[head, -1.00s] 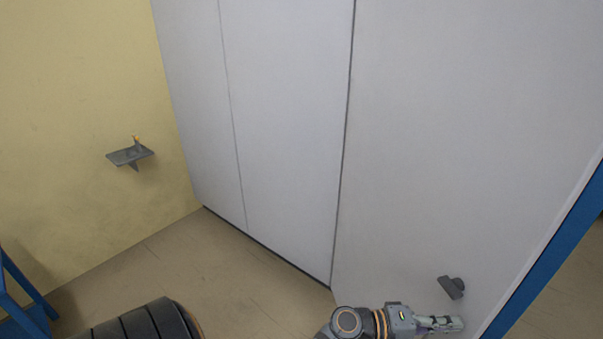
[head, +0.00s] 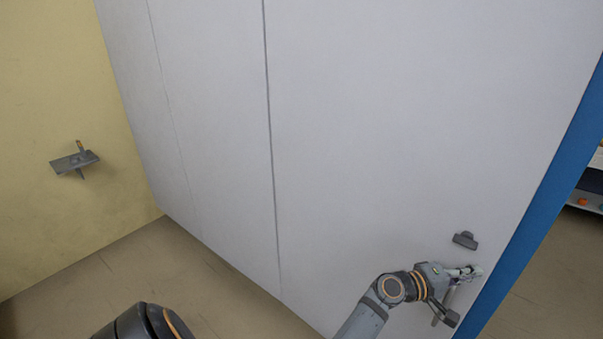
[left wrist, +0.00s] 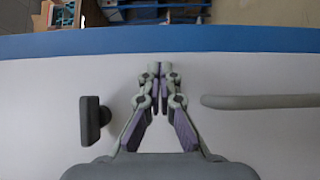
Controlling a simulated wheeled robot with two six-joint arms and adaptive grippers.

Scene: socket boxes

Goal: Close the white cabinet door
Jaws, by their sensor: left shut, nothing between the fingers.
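The white cabinet door (head: 400,130) fills the middle and right of the head view. A dark line separates it from the white panels on its left, and a blue edge runs down its right side. A small grey knob (head: 466,240) sits on it near that edge; it also shows in the left wrist view (left wrist: 95,118). My left gripper (head: 472,270) is shut and empty, just below the knob, with its fingertips (left wrist: 160,72) near the blue edge. I cannot tell whether they touch the door. My right gripper is not in view.
A grey bar (left wrist: 262,101) lies right of the fingers in the left wrist view. A small grey shelf (head: 75,161) sticks out from the yellow wall (head: 50,80). Beige floor (head: 70,280) is clear at lower left. Shelving with orange items (head: 583,202) shows beyond the blue edge.

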